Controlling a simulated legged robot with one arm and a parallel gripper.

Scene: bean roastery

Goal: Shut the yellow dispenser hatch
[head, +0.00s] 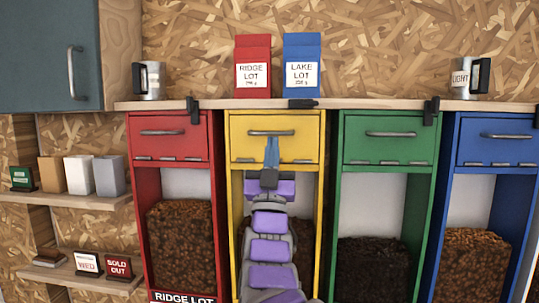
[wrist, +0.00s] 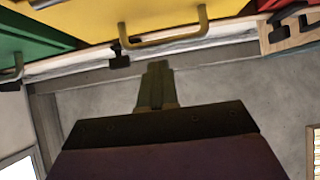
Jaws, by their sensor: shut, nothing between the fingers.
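The yellow dispenser hatch (head: 300,147) is the yellow panel at the top of the second dispenser, with a grey bar handle (head: 252,133). In the head view its face looks level with the neighbouring hatches. My gripper (head: 271,150) is shut and empty, in front of the hatch just below or at the handle; contact cannot be told. In the wrist view the hatch (wrist: 100,12) runs along the top edge with its handle (wrist: 165,40), and my fingers (wrist: 157,75) point towards it. My arm covers the middle of the dispenser.
Red (head: 180,150), green (head: 365,155) and blue (head: 480,155) hatches flank it. On the shelf above (head: 370,105) stand a red bag (head: 253,50), a blue bag (head: 302,50) and two mugs. A dark latch (head: 302,103) lies sideways above the yellow hatch; those at red and green hang down.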

